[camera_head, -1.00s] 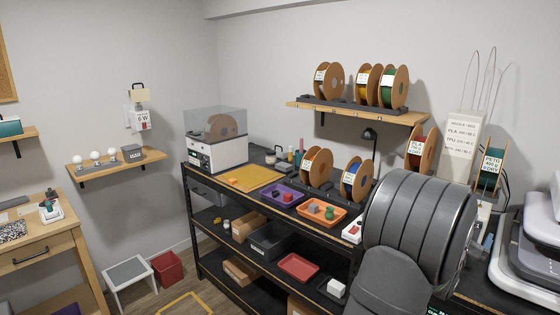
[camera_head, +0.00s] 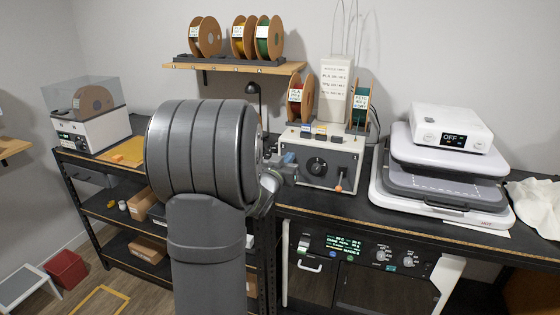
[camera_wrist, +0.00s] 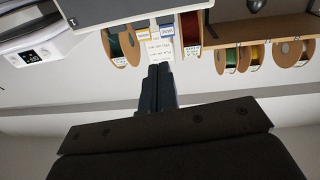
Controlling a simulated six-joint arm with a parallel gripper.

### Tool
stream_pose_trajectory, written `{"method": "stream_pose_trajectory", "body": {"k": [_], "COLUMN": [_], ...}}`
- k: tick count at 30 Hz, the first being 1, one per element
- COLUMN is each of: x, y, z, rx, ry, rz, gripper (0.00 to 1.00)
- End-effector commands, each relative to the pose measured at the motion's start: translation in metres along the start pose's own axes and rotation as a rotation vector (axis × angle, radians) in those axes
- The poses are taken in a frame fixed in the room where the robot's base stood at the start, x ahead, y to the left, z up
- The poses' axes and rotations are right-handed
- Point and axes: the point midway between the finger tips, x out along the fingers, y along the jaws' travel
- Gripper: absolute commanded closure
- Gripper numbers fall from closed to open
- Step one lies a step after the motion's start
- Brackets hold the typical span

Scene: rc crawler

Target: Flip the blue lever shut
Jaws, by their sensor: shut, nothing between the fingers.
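A light grey box with a dark front panel (camera_head: 316,166) stands on the black bench at centre right, with a round knob and an orange-tipped lever (camera_head: 338,187) on its front. Small blue and yellow tabs stand on its top; the blue one (camera_wrist: 166,30) also shows in the wrist view. I cannot tell whether it is the blue lever, and no other blue lever is clear. My gripper (camera_wrist: 156,70) is shut and empty, pointing toward the box. In the head view its tip is at the box's left side, partly hidden by my wrist; contact cannot be told.
A grey-white flatbed machine (camera_head: 445,180) with a white unit on top stands right of the box. Filament spools (camera_head: 301,98) and a tall white labelled holder (camera_head: 334,92) stand behind the box. A spool shelf (camera_head: 230,67) hangs above. My arm hides the bench's left-middle part.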

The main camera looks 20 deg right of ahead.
Motion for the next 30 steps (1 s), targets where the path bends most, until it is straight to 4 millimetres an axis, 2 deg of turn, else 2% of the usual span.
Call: {"method": "stream_pose_trajectory", "body": {"k": [1,5,12,23,26,30], "x": [-0.011,-0.031,-0.046,-0.044,-0.036,-0.013], "y": [-0.016,-0.039,-0.054,-0.054,-0.054,-0.054], "z": [-0.002,-0.003,-0.002,-0.001,0.000,0.002], "rx": [-0.022,-0.076,-0.118,-0.120,-0.120,-0.120], "ry": [-0.014,-0.046,-0.074,-0.075,-0.075,-0.075], "rz": [-0.011,-0.022,-0.031,-0.030,-0.029,-0.029], "gripper": [1.00,1.00,1.00,1.00,1.00,1.00]}}
